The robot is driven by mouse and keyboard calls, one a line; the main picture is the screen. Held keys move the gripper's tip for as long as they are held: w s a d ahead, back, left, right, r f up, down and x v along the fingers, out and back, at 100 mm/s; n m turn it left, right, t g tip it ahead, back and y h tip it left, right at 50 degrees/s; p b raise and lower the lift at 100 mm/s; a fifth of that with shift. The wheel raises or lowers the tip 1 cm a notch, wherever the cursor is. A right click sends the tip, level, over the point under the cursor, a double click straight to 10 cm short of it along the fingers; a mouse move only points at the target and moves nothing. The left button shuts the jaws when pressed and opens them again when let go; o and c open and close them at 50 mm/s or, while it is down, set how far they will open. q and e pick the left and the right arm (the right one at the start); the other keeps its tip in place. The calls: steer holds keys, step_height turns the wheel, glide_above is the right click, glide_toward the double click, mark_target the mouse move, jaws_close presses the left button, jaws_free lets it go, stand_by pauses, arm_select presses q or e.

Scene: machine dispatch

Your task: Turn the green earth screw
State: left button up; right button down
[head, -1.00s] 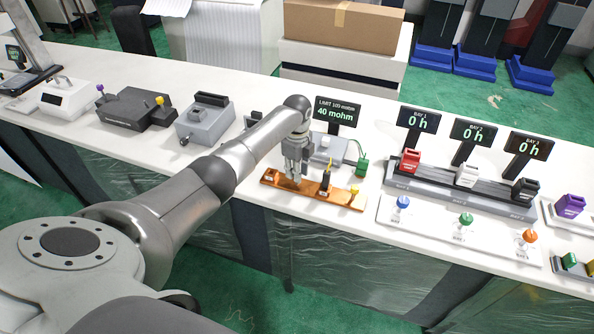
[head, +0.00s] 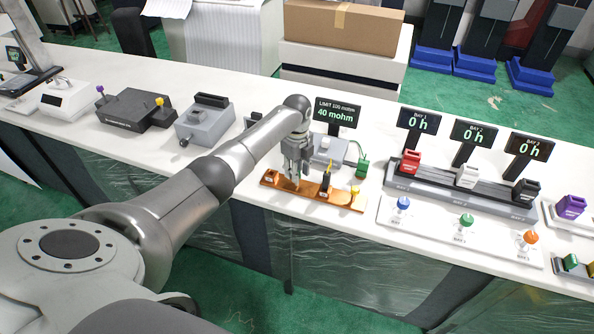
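My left gripper (head: 293,183) points down over the left part of an orange-brown bar (head: 313,190) on the white bench. Its fingertips are at or just above the bar; I cannot tell whether they touch it or hold anything. I cannot make out a green screw; the spot under the fingers is hidden. A black-and-yellow probe (head: 326,182) stands on the bar right of the gripper, and a yellow piece (head: 354,196) is at the bar's right end. A green clamp-like piece (head: 362,167) with a wire stands behind the bar. My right gripper is out of view.
A display (head: 337,113) behind the bar reads 40 mohm, limit 100 mohm. A rack (head: 430,190) with red, white and black blocks stands to the right, with coloured knobs in front. Grey devices (head: 205,122) stand to the left. The bench's front edge runs close to the bar.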

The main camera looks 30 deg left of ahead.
arm_select(q)
steer(key=shift+o, duration=1.1)
steer(key=shift+f, duration=0.1)
step_height(320, 180, up, 12)
